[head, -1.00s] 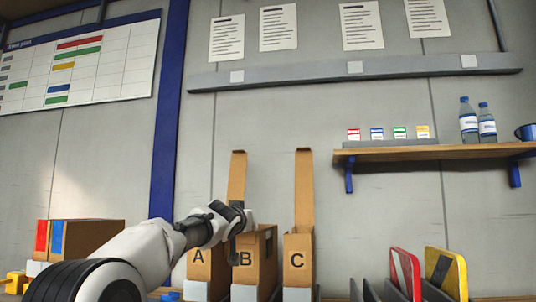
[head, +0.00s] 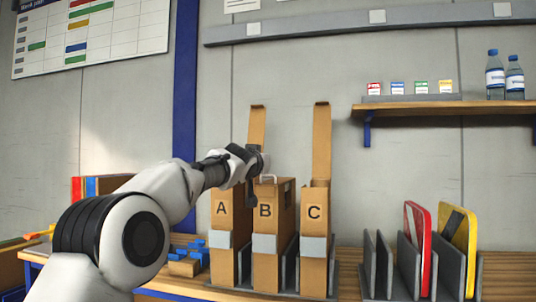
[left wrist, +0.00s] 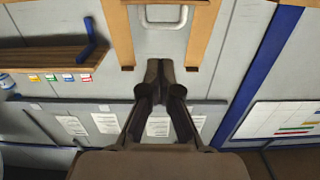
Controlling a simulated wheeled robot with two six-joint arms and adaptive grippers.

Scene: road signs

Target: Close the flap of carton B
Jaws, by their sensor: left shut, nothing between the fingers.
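Carton B (head: 265,228) stands upright in the middle of the row. A pale handle shows at its top, and it shows in the left wrist view (left wrist: 165,18) between two brown flaps. No upright flap clearly belongs to carton B; whether its top is fully covered I cannot tell. My left gripper (head: 252,198) is shut and empty at carton B's upper left front; contact is unclear. Its shut fingers also show in the left wrist view (left wrist: 160,72). My right gripper is not in view.
Carton A (head: 221,222) and carton C (head: 314,225) stand close on either side. C's flap (head: 322,140) is upright; another upright flap (head: 257,125) seems to be A's. A sign rack (head: 380,268) stands to the right and a shelf (head: 430,108) hangs above it.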

